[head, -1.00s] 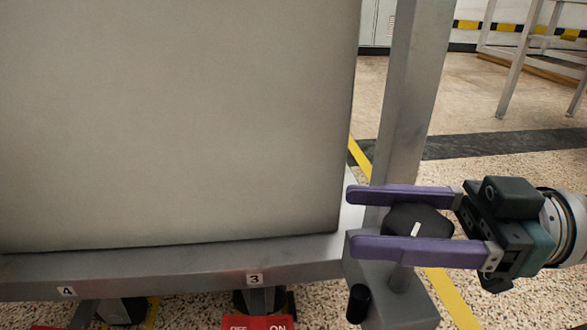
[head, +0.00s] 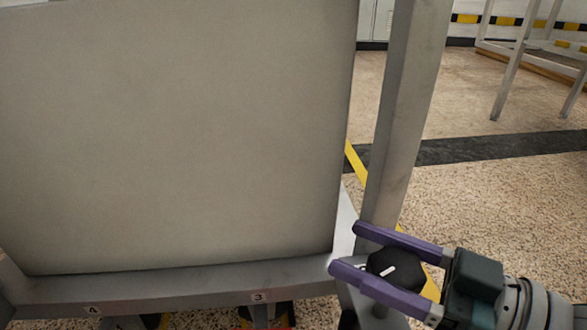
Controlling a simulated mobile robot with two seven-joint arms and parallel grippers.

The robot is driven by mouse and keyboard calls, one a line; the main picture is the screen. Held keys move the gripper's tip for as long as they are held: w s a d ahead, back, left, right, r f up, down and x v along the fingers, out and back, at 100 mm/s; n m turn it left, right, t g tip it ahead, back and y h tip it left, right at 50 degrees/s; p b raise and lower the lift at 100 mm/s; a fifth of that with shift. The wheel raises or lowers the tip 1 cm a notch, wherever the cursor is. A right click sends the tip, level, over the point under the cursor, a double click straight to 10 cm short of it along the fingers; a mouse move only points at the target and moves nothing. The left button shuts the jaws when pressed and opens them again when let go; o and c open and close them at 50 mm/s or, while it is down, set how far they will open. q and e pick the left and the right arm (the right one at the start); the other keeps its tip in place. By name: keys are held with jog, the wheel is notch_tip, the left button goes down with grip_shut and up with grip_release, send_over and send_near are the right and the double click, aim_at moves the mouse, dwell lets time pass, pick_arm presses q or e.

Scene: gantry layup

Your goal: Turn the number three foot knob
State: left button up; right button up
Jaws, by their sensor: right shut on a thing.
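A black knob (head: 393,266) with a white pointer line sits at the right end of the frame's lower beam, beside the upright post. Its pointer slants up to the right. My right gripper (head: 350,248) comes in from the lower right, with its two purple fingers on either side of the knob and shut on it. A label "3" (head: 257,297) is on the beam left of the knob. Whether that label belongs to this knob I cannot tell. My left gripper is not in view.
A large grey panel (head: 180,140) stands on the beam (head: 190,288). A label "4" (head: 92,309) is farther left. The grey post (head: 402,110) rises behind the knob. Speckled floor with yellow tape is open to the right, with a white frame (head: 515,70) far back.

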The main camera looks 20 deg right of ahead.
aim_at(418, 287)
jog(key=m+h, duration=0.1)
jog(key=m+t+h+p, duration=0.1)
jog(key=t+h+p, duration=0.1)
jog(key=shift+w+d+r+m, duration=0.1)
jog(key=shift+d+r+m, duration=0.15)
jog(key=shift+m, duration=0.15)
jog(key=shift+w+d+f+m+t+h+p, duration=0.15)
jog(key=shift+m+t+h+p, duration=0.25)
jog(key=shift+h, duration=0.35)
jog(key=shift+s+d+m+t+h+p, duration=0.1)
jog(key=shift+m+h+p, duration=0.05)
jog(key=shift+m+h, duration=0.55)
jog(key=shift+w+d+f+m+t+h+p, duration=0.1)
jog(key=shift+d+m+t+h+p, duration=0.15)
jog(key=shift+h, duration=0.6)
jog(key=shift+h, duration=0.3)
jog(key=o, duration=1.4)
jog(key=shift+c, duration=0.2)
jog(key=s+p, duration=0.1)
jog(key=s, duration=0.2)
jog(key=s+d, duration=0.1)
jog(key=s, duration=0.2)
jog(key=s+p, duration=0.1)
jog(key=s, duration=0.2)
jog(key=shift+d+p, duration=0.15)
jog(key=shift+p, duration=0.2)
jog(key=shift+s, duration=0.4)
